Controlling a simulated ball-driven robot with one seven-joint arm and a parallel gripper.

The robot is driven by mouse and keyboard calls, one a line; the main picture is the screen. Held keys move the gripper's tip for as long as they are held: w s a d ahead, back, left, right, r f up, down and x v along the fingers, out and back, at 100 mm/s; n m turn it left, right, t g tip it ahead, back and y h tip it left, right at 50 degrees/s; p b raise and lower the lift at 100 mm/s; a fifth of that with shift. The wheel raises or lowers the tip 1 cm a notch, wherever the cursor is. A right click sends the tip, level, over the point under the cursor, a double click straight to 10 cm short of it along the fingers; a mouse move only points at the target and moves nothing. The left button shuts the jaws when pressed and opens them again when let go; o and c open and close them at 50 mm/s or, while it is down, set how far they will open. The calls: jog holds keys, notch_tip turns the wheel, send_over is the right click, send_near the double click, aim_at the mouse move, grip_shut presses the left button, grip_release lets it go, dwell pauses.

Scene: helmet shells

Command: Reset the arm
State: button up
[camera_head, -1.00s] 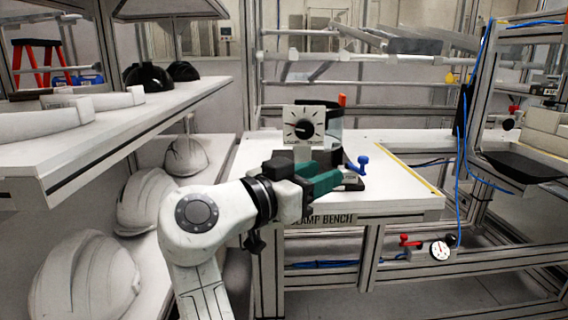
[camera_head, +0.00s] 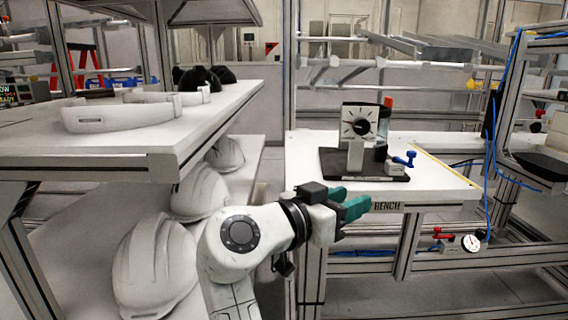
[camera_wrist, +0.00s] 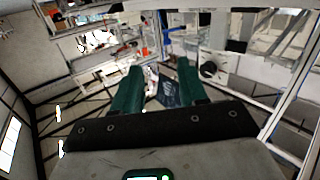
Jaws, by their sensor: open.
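My gripper (camera_head: 350,203) has green fingers and is at the end of my white arm, in front of the clamp bench (camera_head: 300,160). In the wrist view my gripper (camera_wrist: 157,88) shows two green fingers apart with nothing held between them. A clamp fixture with a dial (camera_head: 359,122) and a blue-handled valve (camera_head: 405,160) stands on the bench, behind and apart from the fingers.
White helmet shells (camera_head: 155,262) lie on the lower shelf at the left. The upper shelf (camera_head: 190,130) carries white curved parts (camera_head: 120,111) and black shells (camera_head: 205,77). A gauge (camera_head: 471,243) and a red valve (camera_head: 437,236) are under the bench at the right.

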jog(key=s+d+f+n+g+y, duration=0.2)
jog(key=s+d+f, duration=0.35)
jog(key=f, duration=0.55)
jog(key=s+d+f+n+g+y, duration=0.2)
jog(key=s+d+f, duration=0.2)
jog(key=d+f, duration=0.45)
jog(key=s+d+f+n+g+y, duration=0.15)
jog(key=s+d+f, duration=0.35)
jog(key=f, duration=0.7)
jog(key=s+a+f+n+g+y, duration=0.15)
jog(key=s+f+y, duration=0.35)
jog(key=s, duration=0.7)
jog(key=s+f+n+g+y, duration=0.3)
jog(key=s+f, duration=0.5)
jog(key=s, duration=0.4)
notch_tip(320, 180, up, 32)
jog(key=p, duration=3.1)
jog(key=shift+w+p, duration=0.15)
jog(key=shift+p, duration=0.2)
